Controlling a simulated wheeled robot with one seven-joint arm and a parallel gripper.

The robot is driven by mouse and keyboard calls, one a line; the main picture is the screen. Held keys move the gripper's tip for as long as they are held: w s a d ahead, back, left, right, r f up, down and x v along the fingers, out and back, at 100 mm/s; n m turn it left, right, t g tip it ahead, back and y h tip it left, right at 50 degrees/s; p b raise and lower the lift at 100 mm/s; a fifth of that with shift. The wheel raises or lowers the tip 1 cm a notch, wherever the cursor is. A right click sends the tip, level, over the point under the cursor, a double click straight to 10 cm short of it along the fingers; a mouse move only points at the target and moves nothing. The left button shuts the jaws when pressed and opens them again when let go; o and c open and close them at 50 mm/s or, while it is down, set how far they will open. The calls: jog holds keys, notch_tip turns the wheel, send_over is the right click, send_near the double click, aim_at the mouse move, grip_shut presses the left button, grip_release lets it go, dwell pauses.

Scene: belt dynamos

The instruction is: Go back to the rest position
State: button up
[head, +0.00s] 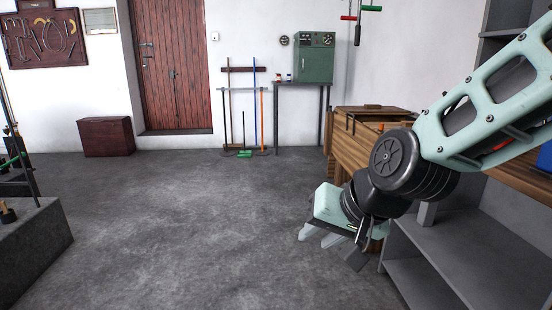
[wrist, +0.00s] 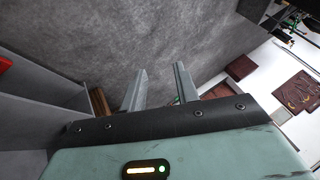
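My gripper (head: 330,245) hangs low at the right in the head view, beside the wooden workbench and in front of the grey shelf. My pale green arm reaches in from the right edge. In the wrist view my gripper (wrist: 160,70) has its two grey fingers apart, with only grey floor visible between them. It is open and holds nothing that I can see.
The wooden workbench (head: 350,151) and grey shelf unit (head: 455,250) are close to my arm on the right. A grey block (head: 40,245) stands at left. A dark red chest (head: 105,137) and green cabinet (head: 314,65) are at the back. The middle floor is clear.

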jog(key=s+d+f+n+g+h, duration=0.1)
jog(key=s+d+f+n+g, duration=0.15)
jog(key=s, duration=0.35)
jog(key=s+d+f+n+g+h, duration=0.1)
jog(key=s+d+n+h, duration=0.15)
jog(key=s, duration=0.45)
jog(key=s+d+f+n+g+h, duration=0.1)
jog(key=s+d+f+n+g, duration=0.15)
jog(key=s, duration=0.35)
notch_tip(320, 180, up, 24)
jog(key=p, duration=2.3)
jog(key=shift+s+a+n, duration=0.2)
jog(key=shift+a+n, duration=0.25)
